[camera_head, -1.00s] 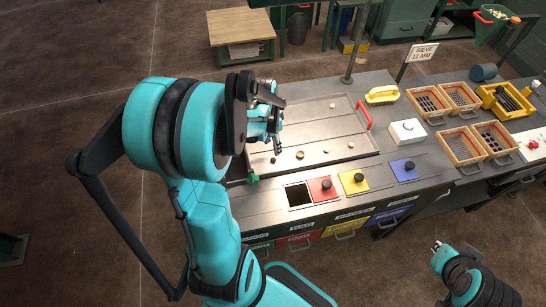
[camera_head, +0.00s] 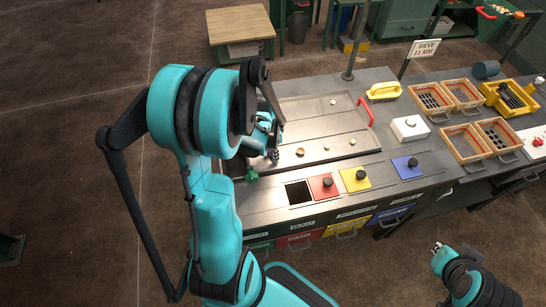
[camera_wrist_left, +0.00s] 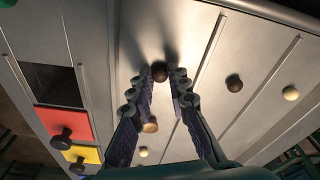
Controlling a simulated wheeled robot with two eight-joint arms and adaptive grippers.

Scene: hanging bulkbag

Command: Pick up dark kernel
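A dark round kernel (camera_wrist_left: 158,72) sits on the grey tray between the tips of my left gripper (camera_wrist_left: 156,82) in the left wrist view. The two fingers are spread, and I see a gap between them and the kernel. In the head view my left gripper (camera_head: 272,153) points down at the tray's front left corner and hides this kernel. A second dark brown kernel (camera_wrist_left: 234,83) lies apart, to the right of the fingers in the wrist view. My right gripper (camera_head: 437,247) is low at the right, away from the table; its fingers are too small to read.
A brown kernel (camera_head: 300,152) and several pale ones (camera_head: 333,102) lie on the tray. Along the front are a square black opening (camera_head: 298,193) and red (camera_head: 322,188), yellow (camera_head: 355,180) and blue (camera_head: 406,168) knobbed lids. A red handle (camera_head: 365,112) stands at the tray's right.

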